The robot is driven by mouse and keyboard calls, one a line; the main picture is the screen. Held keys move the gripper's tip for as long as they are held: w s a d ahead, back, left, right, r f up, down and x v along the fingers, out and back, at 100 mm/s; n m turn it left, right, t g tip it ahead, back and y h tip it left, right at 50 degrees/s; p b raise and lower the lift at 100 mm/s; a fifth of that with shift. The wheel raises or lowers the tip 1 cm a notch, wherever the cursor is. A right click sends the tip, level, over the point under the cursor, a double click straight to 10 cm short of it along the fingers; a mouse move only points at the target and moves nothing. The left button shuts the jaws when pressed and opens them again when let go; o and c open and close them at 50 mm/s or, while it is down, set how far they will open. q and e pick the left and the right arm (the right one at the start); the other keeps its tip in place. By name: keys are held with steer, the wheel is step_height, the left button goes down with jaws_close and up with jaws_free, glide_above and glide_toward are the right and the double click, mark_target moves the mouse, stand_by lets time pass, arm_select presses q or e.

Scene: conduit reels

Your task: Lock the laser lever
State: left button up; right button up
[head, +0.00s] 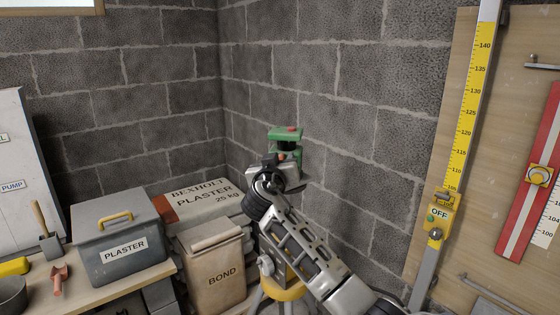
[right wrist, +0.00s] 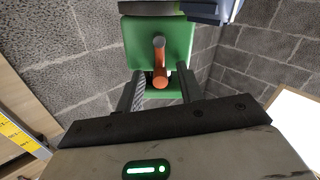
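My left gripper is not in view.
A yellow stand (head: 287,292) shows below my right arm. Bags of plaster (head: 205,197) and bond (head: 218,270) and a grey plaster box (head: 118,233) are at left. At right are a yellow measuring staff (head: 471,100) with an OFF unit (head: 440,213) and a red-and-white level (head: 530,190).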

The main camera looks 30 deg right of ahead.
jaws_close()
steer(key=shift+a, duration=0.1)
steer(key=n, duration=0.3)
steer(key=shift+w+a+f, duration=0.15)
steer(key=shift+w+a, duration=0.15)
steer(key=shift+w+a+f+n, duration=0.1)
steer(key=shift+w+a+n, duration=0.1)
steer(key=shift+n, duration=0.6)
steer(key=shift+w+a+f+n, duration=0.1)
steer(key=shift+w+a+n, duration=0.05)
steer(key=shift+n, duration=0.65)
jaws_free()
